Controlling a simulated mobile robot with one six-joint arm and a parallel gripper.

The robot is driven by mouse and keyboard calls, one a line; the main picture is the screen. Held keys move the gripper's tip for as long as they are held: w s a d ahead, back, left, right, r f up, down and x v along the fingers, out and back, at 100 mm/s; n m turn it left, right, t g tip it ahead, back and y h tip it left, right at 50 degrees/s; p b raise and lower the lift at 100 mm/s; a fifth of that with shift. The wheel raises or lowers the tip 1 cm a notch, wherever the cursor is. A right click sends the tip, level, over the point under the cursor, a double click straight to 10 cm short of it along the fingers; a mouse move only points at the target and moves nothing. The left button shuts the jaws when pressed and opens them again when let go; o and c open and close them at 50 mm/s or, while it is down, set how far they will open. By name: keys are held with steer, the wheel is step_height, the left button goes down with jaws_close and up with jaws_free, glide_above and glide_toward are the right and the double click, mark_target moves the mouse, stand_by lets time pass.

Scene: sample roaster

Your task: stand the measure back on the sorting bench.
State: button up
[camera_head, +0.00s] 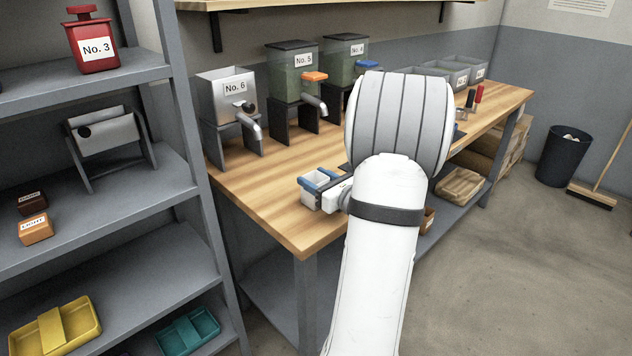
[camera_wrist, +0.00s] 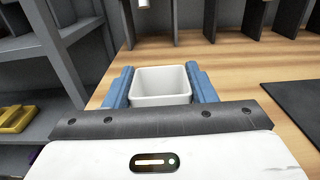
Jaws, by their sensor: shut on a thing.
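The measure (camera_wrist: 161,98) is a small white square cup, open at the top. In the wrist view it sits upright between the two blue fingers of my gripper (camera_wrist: 160,88), which is shut on it. In the head view the measure (camera_head: 318,178) shows in the gripper (camera_head: 319,186) at the near left part of the wooden sorting bench (camera_head: 270,205). I cannot tell whether its base touches the bench top. The inside that shows looks empty. My arm hides the middle of the bench.
Dispensers labelled No. 6 (camera_head: 228,98), No. 5 (camera_head: 292,75) and No. 4 (camera_head: 350,60) stand along the back of the bench. A dark mat (camera_wrist: 296,100) lies right of the measure. A grey shelf rack (camera_head: 190,150) stands left. Bare wood surrounds the measure's left and front.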

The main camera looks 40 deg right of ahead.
steer(key=shift+f, duration=0.25)
steer(key=o, duration=1.2)
steer(key=shift+r, duration=0.1)
steer(key=shift+c, duration=0.2)
